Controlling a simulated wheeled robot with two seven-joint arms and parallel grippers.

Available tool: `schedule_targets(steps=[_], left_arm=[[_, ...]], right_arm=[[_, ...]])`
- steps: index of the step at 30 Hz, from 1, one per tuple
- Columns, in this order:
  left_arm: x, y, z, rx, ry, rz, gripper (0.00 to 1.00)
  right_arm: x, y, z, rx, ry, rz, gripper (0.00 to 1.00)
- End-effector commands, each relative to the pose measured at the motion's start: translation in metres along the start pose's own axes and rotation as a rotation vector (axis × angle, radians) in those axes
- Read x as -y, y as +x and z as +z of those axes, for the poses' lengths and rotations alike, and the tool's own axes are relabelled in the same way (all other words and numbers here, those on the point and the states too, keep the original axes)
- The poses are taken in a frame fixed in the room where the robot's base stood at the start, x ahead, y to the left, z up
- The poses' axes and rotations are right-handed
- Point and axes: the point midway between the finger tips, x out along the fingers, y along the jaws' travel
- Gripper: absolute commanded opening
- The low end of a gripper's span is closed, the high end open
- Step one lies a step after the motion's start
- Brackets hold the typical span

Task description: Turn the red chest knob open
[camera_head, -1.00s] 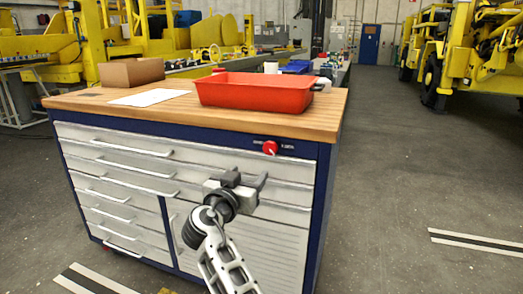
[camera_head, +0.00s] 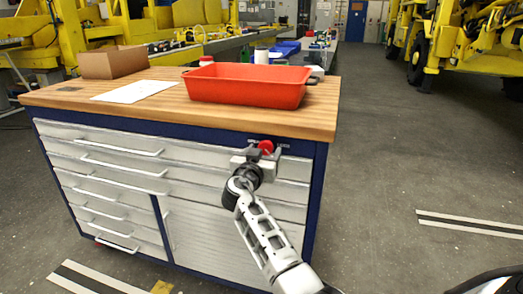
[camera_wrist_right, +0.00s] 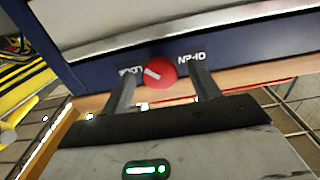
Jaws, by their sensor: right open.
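The red chest knob (camera_head: 266,147) sits on the blue top rail of the tool chest (camera_head: 230,215), near its right front corner. In the right wrist view the knob (camera_wrist_right: 160,72) carries a white pointer line, slanted, with lettering on both sides. My right gripper (camera_head: 258,152) is at the knob; in the wrist view its two fingers (camera_wrist_right: 160,88) are open, one on each side of the knob, with visible gaps. Whether the fingertips reach past the knob's face cannot be told. My left gripper is not in view.
A red tray (camera_head: 245,88), a cardboard box (camera_head: 112,62) and a white sheet (camera_head: 135,90) lie on the wooden top. Silver drawers with bar handles fill the chest front below. Floor to the right is clear.

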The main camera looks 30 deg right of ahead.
Motion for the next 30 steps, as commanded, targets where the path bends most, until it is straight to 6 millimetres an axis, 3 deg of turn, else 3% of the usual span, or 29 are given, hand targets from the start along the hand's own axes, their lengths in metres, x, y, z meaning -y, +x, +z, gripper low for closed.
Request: schedule_targets(steps=[5,9,10,20,30], left_arm=[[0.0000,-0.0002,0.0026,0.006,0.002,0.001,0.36],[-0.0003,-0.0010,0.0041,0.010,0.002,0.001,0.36],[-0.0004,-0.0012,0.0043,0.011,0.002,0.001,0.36],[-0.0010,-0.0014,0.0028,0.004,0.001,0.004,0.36],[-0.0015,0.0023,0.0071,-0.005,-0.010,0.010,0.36]], right_arm=[[-0.0001,0.0001,0.0000,0.000,0.000,0.000,0.61],[-0.0001,0.0000,-0.0001,0.000,0.000,0.001,0.22],[-0.0001,-0.0001,-0.0001,0.000,0.000,0.001,0.16],[-0.0003,-0.0002,0.0004,-0.001,-0.029,0.001,0.17],[-0.0013,0.0002,0.0011,-0.002,-0.235,0.002,0.17]])
